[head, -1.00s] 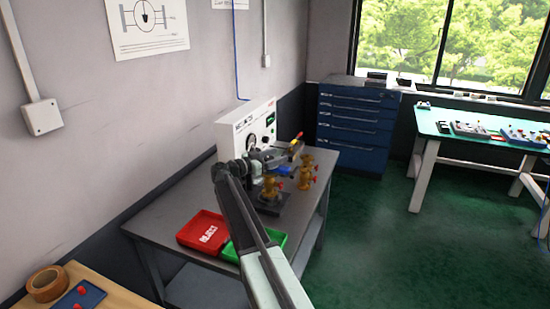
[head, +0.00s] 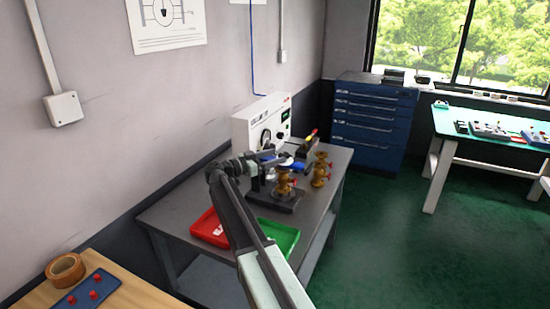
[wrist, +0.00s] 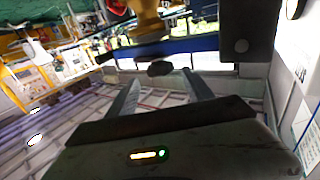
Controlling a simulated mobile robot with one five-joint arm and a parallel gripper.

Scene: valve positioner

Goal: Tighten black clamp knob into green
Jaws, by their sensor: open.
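In the wrist view a small black knob (wrist: 159,68) shows just past and between the fingertips of my gripper (wrist: 162,78). The two fingers are apart, with a gap visible around the knob; I cannot tell whether they reach it in depth. A blue bar (wrist: 190,45) lies behind the knob, with a brass body (wrist: 146,22) above it. In the head view my arm reaches over the bench to the clamp fixture, where a brass valve (head: 284,184) stands on a dark base plate (head: 270,201). The knob cannot be made out there. No green mark on the clamp is discernible.
A second brass valve (head: 320,173) stands right of the fixture. A white gauge panel (head: 246,131) is behind it. A red tray (head: 203,226) and a green tray (head: 290,238) lie at the bench front, partly behind my arm. Green floor is free on the right.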

